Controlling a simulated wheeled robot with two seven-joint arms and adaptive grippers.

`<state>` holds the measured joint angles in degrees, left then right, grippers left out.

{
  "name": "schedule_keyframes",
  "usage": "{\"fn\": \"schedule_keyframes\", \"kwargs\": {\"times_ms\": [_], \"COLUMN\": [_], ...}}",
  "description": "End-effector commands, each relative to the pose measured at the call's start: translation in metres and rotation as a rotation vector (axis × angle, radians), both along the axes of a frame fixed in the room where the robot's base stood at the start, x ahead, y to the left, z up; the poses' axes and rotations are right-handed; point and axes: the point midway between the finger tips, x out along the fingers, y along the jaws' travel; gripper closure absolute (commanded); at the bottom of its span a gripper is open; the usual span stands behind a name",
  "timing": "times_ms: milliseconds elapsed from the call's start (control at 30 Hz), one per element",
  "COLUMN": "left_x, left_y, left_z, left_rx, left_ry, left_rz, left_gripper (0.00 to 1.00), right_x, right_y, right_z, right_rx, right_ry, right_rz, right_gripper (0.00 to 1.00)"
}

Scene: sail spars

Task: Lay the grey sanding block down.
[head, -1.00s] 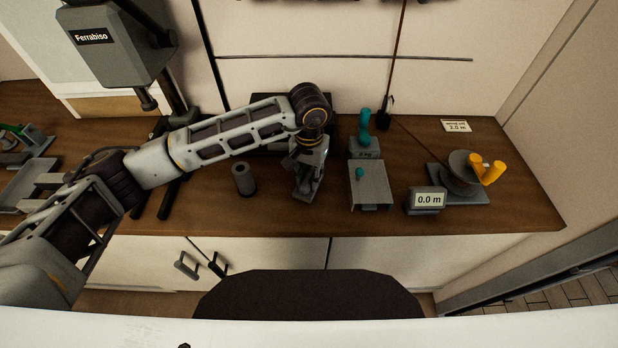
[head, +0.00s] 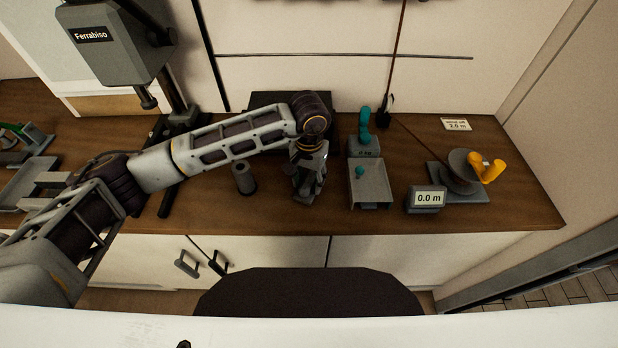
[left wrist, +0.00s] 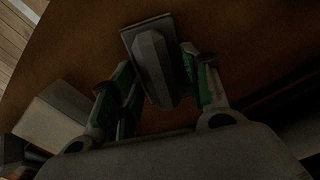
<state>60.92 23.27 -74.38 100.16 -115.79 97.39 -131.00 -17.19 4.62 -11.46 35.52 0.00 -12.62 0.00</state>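The grey sanding block (left wrist: 154,62) shows in the left wrist view as a flat dark-grey plate with a raised faceted grip. My left gripper (left wrist: 158,66) has its green-padded fingers on either side of that grip and appears closed on it. In the head view my left gripper (head: 308,180) points down over the brown worktop (head: 270,215), between a grey cylinder and a grey tray. The block is mostly hidden there by the gripper. I cannot tell whether its underside touches the wood. My right gripper is not in view.
The grey cylinder (head: 244,180) stands just left of the gripper. The grey tray (head: 370,190) with a teal knob is close on the right. Bare wood lies in front.

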Motion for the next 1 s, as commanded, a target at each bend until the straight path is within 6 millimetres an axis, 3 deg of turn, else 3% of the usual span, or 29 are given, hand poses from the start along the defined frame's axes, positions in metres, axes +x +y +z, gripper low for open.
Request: {"fn": "schedule_keyframes", "kwargs": {"times_ms": [567, 1000], "left_x": [0.000, 0.001], "left_y": [0.000, 0.000], "left_z": [0.005, 0.052], "left_rx": [0.000, 0.000], "left_ry": [-0.001, -0.003], "left_rz": [0.000, 0.000], "left_gripper": [0.52, 0.52], "right_x": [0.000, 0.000], "right_y": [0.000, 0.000], "right_z": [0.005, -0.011], "right_rx": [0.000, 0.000], "right_ry": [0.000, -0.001], "right_rz": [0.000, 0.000], "right_gripper": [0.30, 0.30]}}
